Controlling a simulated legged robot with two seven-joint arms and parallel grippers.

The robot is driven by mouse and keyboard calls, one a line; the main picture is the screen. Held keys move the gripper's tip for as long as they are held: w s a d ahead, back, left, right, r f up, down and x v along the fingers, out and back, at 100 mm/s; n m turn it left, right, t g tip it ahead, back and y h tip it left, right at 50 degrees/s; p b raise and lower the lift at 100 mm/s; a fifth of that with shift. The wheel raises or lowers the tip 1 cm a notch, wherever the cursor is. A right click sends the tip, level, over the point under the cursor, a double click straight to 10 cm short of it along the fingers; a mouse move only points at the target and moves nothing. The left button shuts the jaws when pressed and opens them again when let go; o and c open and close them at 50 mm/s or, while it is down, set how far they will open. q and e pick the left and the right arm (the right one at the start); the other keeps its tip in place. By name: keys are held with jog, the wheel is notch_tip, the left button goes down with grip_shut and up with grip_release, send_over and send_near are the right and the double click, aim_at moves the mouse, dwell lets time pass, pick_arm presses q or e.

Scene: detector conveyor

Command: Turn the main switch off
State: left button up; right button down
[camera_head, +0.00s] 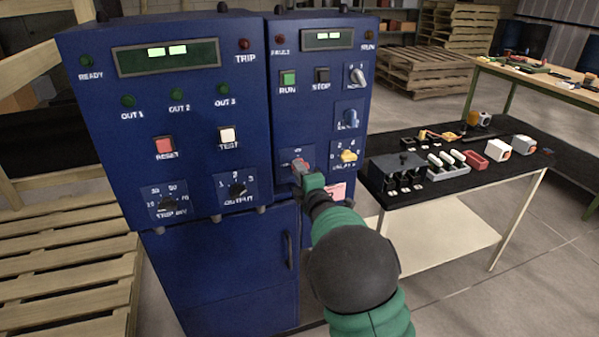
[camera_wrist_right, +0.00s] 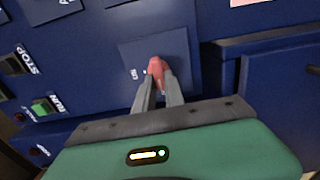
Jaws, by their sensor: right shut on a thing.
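The main switch is a red knob (camera_wrist_right: 157,68) on a dark blue plate in the right wrist view. In the head view the red knob (camera_head: 299,166) is on the lower left of the right-hand blue panel (camera_head: 329,112), partly hidden by my gripper. My right gripper (camera_wrist_right: 158,78) has its two grey fingers closed around the sides of the red knob. In the head view my right gripper (camera_head: 304,175) is at the panel face, its arm coming from below. The knob's exact setting is hard to read. My left gripper does not show.
A wider blue panel (camera_head: 190,100) with lamps, buttons and knobs stands to the left. A black-topped table (camera_head: 405,203) with loose parts stands right. Pallets (camera_head: 425,75) stand behind.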

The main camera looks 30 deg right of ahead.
jog(key=c, duration=1.5)
grip_release()
jog(key=shift+a+r, duration=0.1)
jog(key=shift+a, duration=0.05)
jog(key=shift+o, duration=0.3)
jog(key=v, duration=1.6)
jog(key=shift+s+a, duration=0.2)
jog(key=shift+s, duration=0.15)
